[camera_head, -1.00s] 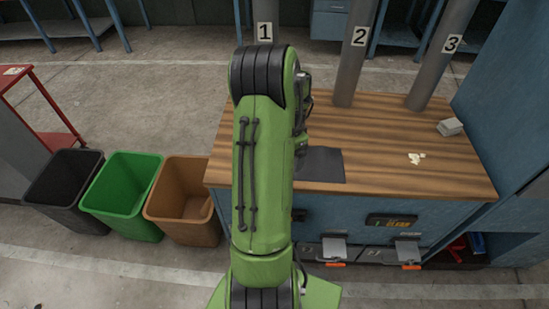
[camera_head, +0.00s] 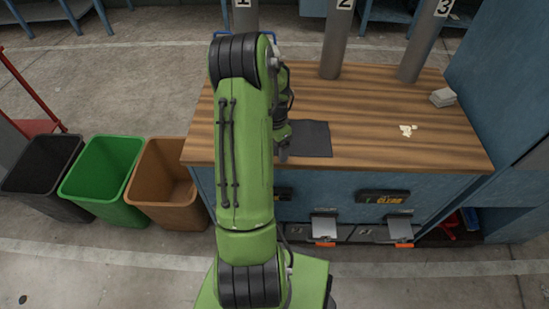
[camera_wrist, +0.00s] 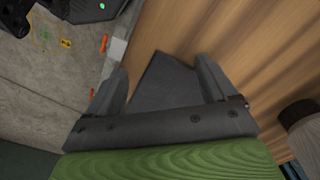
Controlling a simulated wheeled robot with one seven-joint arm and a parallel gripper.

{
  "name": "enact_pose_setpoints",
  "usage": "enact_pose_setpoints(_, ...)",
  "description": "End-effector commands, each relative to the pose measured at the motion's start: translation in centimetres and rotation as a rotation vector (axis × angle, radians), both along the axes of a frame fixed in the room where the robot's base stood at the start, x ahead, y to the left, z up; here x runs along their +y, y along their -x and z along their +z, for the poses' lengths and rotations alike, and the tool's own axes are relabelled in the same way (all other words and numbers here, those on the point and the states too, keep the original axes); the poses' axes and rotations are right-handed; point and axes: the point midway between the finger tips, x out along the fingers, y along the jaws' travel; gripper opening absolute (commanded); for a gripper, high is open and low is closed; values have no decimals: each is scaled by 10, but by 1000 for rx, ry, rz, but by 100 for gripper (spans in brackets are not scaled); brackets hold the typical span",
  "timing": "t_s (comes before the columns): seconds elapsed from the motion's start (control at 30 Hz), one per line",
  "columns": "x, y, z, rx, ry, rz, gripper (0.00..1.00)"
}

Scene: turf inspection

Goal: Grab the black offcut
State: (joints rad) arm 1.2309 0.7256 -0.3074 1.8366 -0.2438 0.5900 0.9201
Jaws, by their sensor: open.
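The black offcut (camera_head: 308,139) is a flat dark sheet lying on the wooden tabletop (camera_head: 385,125), close to its front edge. My green arm covers the part of the table to its left in the head view. In the wrist view the offcut (camera_wrist: 160,82) shows between the two fingers of my gripper (camera_wrist: 163,80). The fingers are apart and nothing is held. I cannot tell how high the fingertips are above the sheet. In the head view my gripper is mostly hidden behind the arm.
Black (camera_head: 42,172), green (camera_head: 103,175) and brown (camera_head: 166,185) bins stand left of the bench. Grey posts (camera_head: 338,45) rise at the bench's back. Pale scraps (camera_head: 407,130) and a light grey block (camera_head: 443,97) lie on the right. A blue cabinet (camera_head: 505,85) stands at far right.

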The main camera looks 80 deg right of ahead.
Motion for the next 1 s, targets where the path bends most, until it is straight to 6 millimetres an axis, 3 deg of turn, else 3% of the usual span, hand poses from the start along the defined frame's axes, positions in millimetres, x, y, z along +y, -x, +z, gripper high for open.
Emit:
enact_pose_setpoints(0.3,1,0,-4,1,-2,0,84)
enact_pose_setpoints(1.0,1,1,-4,2,-4,-1,30)
